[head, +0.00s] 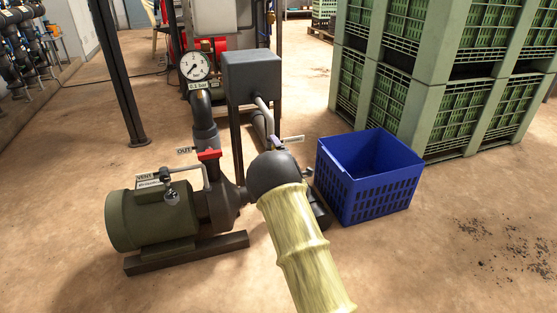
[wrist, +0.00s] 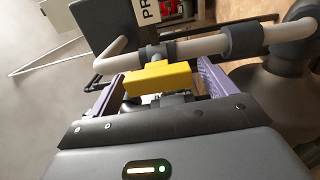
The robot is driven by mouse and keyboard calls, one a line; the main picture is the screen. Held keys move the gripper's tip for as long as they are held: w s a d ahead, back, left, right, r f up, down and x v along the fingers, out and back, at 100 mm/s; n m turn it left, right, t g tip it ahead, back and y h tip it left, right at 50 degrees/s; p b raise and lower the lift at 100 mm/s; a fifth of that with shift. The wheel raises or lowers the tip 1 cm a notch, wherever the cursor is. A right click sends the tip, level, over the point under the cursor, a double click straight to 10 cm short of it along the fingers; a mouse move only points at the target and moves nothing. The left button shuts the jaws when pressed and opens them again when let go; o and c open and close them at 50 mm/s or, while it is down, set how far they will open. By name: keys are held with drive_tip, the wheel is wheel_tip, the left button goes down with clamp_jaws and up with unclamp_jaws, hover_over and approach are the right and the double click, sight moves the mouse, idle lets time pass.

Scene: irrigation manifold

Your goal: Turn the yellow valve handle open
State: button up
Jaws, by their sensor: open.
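The yellow valve handle (wrist: 160,77) shows in the wrist view as a short block-shaped bar on a small valve under a pale pipe. My gripper (wrist: 158,86) is open, with one purple finger on each side of the handle. The handle lies between the fingers; gaps show at both sides, and I cannot tell whether either finger touches it. In the head view my arm hides most of this area, and I cannot make out the yellow handle there.
A pale pipe (wrist: 195,47) with dark collars crosses just beyond the handle. In the head view, a red handle (head: 209,154) sits by the OUT tag, above a green pump motor (head: 150,219). A pressure gauge (head: 194,67) stands behind. A blue crate (head: 378,201) stands right of my arm.

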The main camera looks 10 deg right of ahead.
drive_tip(key=s+d+p, duration=0.2)
drive_tip(key=s+p, duration=0.4)
drive_tip(key=s, duration=1.1)
drive_tip(key=shift+d, duration=0.2)
drive_tip(key=shift+p, duration=0.3)
drive_tip(key=s+d+r+m+g+h+p, duration=0.35)
drive_tip(key=s+r+m+g+p, duration=0.35)
drive_tip(key=m, duration=0.5)
drive_tip(key=s+a+r+m+g+p, duration=0.35)
drive_tip(key=s+r, duration=0.25)
drive_tip(key=s, duration=0.5)
drive_tip(key=s+a+r+m+g+p, duration=0.25)
drive_tip(key=s+r+m+g, duration=0.2)
drive_tip(key=s+r, duration=0.4)
drive_tip(key=w+d+r+p+v, duration=0.1)
drive_tip(key=w+p+v, duration=0.2)
drive_tip(key=p+v, duration=1.4)
drive_tip(key=w+d+p+v, duration=0.1)
drive_tip(key=w+p+v, duration=0.2)
drive_tip(key=p+v, duration=1.4)
drive_tip(key=d+y+p, duration=0.1)
drive_tip(key=p, duration=0.2)
drive_tip(key=shift+w+d+r, duration=0.25)
drive_tip(key=shift+r, duration=0.1)
